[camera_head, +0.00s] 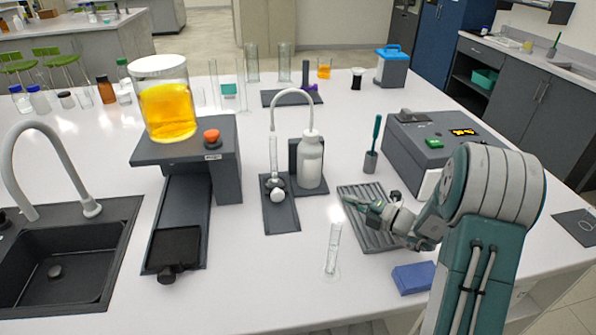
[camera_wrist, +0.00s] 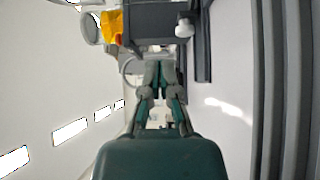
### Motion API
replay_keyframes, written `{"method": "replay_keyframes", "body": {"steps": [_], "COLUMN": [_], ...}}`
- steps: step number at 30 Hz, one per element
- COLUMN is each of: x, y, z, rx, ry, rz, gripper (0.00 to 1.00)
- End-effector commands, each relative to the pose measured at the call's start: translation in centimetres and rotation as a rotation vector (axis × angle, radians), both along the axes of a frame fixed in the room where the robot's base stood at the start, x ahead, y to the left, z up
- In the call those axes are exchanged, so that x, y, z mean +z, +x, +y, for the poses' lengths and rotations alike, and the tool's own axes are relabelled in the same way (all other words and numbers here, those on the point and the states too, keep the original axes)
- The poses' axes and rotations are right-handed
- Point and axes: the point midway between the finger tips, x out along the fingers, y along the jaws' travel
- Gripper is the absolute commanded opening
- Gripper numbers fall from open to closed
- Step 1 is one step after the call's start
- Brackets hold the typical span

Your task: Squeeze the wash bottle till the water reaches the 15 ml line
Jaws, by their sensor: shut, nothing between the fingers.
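The wash bottle (camera_head: 311,162) is white and stands upright against a dark holder at the centre of the bench. Its curved white tube arches left, ending over a narrow clear tube (camera_head: 273,152) on a stand with a white knob (camera_head: 278,194). The water level and any 15 ml line are too small to make out. A clear graduated cylinder (camera_head: 333,248) stands nearer the front. My gripper (camera_head: 352,201) is over the ribbed grey mat, right of and nearer than the bottle, apart from it. In the wrist view my gripper (camera_wrist: 158,72) has its fingers together and empty.
A beaker of orange liquid (camera_head: 168,105) sits on a dark stand at left, beside the sink (camera_head: 60,275). A grey box with a display (camera_head: 440,140) is at right. A blue block (camera_head: 413,277) lies near the front edge. A green-handled tool stands in a holder (camera_head: 370,162).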

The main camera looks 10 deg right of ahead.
Motion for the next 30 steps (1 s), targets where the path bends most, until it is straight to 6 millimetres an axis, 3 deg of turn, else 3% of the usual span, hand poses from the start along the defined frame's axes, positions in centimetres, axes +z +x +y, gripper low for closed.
{"method": "replay_keyframes", "body": {"steps": [5, 14, 30], "x": [-0.1, -0.1, -0.2], "y": [0.1, 0.4, 7.1], "z": [-0.6, 0.9, 7.3], "rx": [-0.008, -0.003, -0.001], "ry": [0.011, -0.002, 0.002], "rz": [0.004, 0.003, 0.002], "gripper": [0.0, 0.0, 0.0]}}
